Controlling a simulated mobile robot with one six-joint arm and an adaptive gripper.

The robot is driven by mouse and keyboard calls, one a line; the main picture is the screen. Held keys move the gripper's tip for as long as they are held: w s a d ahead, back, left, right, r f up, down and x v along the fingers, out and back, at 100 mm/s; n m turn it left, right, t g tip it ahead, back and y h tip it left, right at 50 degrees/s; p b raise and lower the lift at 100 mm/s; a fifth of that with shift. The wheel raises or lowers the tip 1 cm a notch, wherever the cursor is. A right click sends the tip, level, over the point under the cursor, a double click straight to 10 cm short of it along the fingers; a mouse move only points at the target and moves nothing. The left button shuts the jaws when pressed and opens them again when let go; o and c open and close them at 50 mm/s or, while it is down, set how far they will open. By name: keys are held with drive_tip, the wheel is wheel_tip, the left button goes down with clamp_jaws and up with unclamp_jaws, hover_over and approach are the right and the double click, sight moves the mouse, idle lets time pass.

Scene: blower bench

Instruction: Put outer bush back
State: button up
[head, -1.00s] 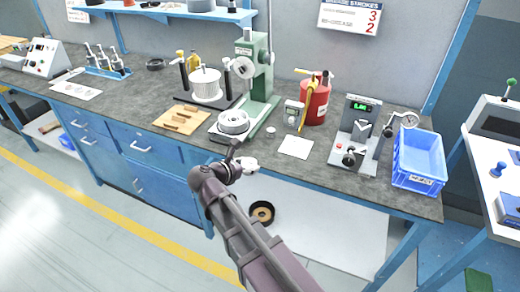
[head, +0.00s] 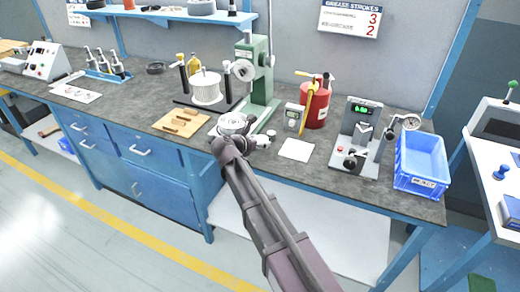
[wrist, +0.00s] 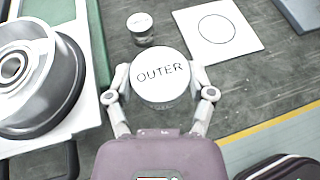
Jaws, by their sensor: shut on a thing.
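My gripper (wrist: 161,88) is shut on a round, pale bush marked OUTER (wrist: 160,76), with one finger on each side of it. In the head view my gripper (head: 250,143) is over the front edge of the bench beside the green press, and the held bush shows there only as a small pale shape (head: 262,140). A white card with a drawn circle (wrist: 218,28) lies on the bench ahead and to the right of the bush; it also shows in the head view (head: 297,149). The circle is empty.
A smaller marked cylinder (wrist: 141,27) stands on the bench left of the card. The green press (head: 262,75) and a metal wheel part (wrist: 35,75) are close on the left. A red canister (head: 316,105), a gauge stand (head: 360,140) and a blue bin (head: 420,165) stand to the right.

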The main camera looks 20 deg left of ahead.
sight(260, 149)
drive_tip(key=shift+w, duration=0.1)
idle(0.3)
drive_tip(key=shift+f+b, duration=1.75)
drive_tip(key=shift+f, duration=0.2)
drive_tip(key=o, duration=1.3)
drive_tip(key=shift+r, duration=0.1)
drive_tip(key=shift+r, duration=0.2)
drive_tip(key=p+v, duration=0.5)
drive_tip(key=v, duration=0.7)
drive_tip(key=shift+f, duration=0.1)
